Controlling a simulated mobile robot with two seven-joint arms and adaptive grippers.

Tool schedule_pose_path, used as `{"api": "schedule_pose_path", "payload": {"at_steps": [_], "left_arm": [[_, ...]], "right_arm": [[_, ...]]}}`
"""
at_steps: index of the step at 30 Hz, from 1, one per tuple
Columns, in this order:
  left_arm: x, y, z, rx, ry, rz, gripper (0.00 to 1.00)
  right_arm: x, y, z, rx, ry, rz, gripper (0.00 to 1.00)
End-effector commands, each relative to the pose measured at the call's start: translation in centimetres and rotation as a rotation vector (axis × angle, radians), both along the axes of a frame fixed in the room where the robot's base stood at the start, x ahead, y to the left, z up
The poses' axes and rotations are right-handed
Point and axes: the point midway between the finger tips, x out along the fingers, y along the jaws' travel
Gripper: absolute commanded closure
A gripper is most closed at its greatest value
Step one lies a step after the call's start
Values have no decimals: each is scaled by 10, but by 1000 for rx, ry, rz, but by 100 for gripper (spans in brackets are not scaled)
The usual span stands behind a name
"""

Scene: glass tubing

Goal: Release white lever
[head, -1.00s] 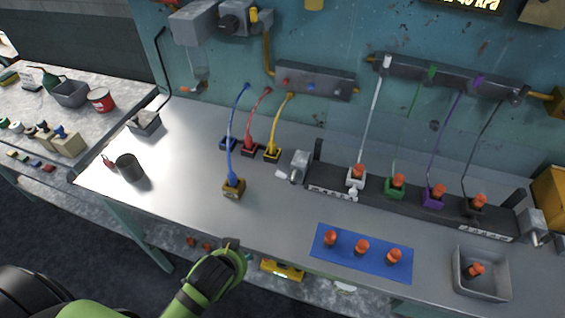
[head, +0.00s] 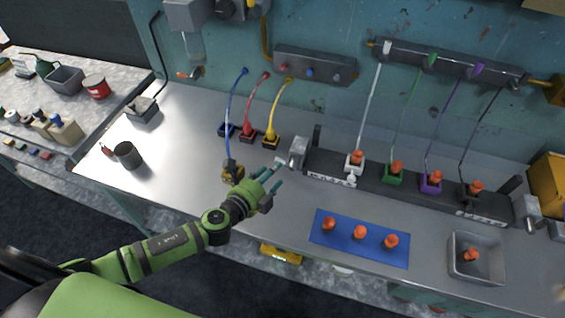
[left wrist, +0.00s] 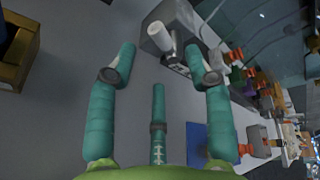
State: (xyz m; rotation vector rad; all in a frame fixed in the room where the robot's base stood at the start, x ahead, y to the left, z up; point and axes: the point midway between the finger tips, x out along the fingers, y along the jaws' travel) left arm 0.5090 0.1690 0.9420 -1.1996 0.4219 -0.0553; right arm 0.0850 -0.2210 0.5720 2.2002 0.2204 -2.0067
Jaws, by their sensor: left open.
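A white handle (head: 280,162) sticks out from the grey clamp block (head: 298,150) at the left end of the dark rack (head: 330,170). In the left wrist view, the white handle (left wrist: 160,31) lies ahead, just beyond my fingertips. A smaller white piece (head: 351,180) stands in front of the white block (head: 354,160) on the rack; I cannot tell which one is the lever. My left gripper (head: 274,179) is open, its teal fingers spread (left wrist: 160,70) and empty, just in front of the white handle and apart from it. My right gripper is in no view.
A blue mat (head: 346,256) with three orange-topped plugs lies to the right of my left gripper. A grey bin (head: 455,270) stands farther right. A yellowish block (head: 229,173) with a blue tube is close on the left.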

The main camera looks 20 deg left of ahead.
Motion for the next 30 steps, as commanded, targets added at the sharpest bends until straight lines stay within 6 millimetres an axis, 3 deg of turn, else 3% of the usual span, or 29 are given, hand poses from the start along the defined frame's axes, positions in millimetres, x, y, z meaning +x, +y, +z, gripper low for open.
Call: {"api": "schedule_pose_path", "payload": {"at_steps": [12,24,25,28,30], "left_arm": [[51,-15,-15,-8,1,5,49],[58,-17,-17,-9,2,5,49],[58,-17,-17,-9,2,5,57],[58,-17,-17,-10,2,5,97],[58,-17,-17,-9,2,6,100]], "right_arm": [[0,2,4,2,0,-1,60],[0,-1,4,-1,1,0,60],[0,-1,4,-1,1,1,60],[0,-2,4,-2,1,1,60],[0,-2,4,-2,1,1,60]]}}
